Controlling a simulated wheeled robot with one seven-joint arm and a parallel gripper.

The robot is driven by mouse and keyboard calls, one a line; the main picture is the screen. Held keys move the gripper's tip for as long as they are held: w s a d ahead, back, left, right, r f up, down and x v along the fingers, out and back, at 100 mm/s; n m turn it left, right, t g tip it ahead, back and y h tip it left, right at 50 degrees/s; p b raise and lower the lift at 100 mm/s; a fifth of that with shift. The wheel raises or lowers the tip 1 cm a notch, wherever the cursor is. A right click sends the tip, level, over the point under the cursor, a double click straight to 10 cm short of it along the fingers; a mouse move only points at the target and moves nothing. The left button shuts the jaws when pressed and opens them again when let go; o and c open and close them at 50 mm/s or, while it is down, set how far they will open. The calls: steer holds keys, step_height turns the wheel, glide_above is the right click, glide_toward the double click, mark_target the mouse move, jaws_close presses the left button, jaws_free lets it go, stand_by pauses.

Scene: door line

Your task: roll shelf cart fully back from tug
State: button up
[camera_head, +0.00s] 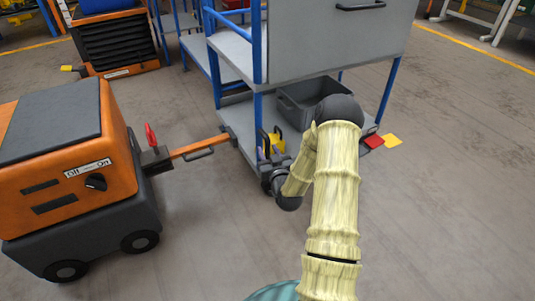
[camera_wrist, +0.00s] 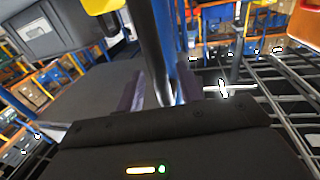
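The shelf cart has a blue frame and grey shelves (camera_head: 232,54), with a grey panel (camera_head: 330,45) on its upper part. An orange drawbar (camera_head: 200,148) runs from its lower deck to the dark hitch of the orange and grey tug (camera_head: 60,165). A red lever (camera_head: 151,134) stands up at the hitch. Whether the coupling is locked is unclear. My gripper (camera_head: 275,155) is at the cart's lower near corner, partly hidden by my arm. In the wrist view, its fingers (camera_wrist: 160,92) stand apart on either side of a dark handle bar (camera_wrist: 150,40); firm contact is not visible.
A grey bin (camera_head: 305,100) sits on the cart's lower deck. Red and yellow pieces (camera_head: 392,140) show beside the cart's right corner. Another orange unit (camera_head: 115,40) stands behind at left. The floor (camera_head: 450,180) at right is clear.

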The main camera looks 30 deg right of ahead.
steer(key=shift+w+d, duration=0.1)
steer(key=shift+w, duration=0.55)
jaws_close()
steer(key=shift+d, duration=0.1)
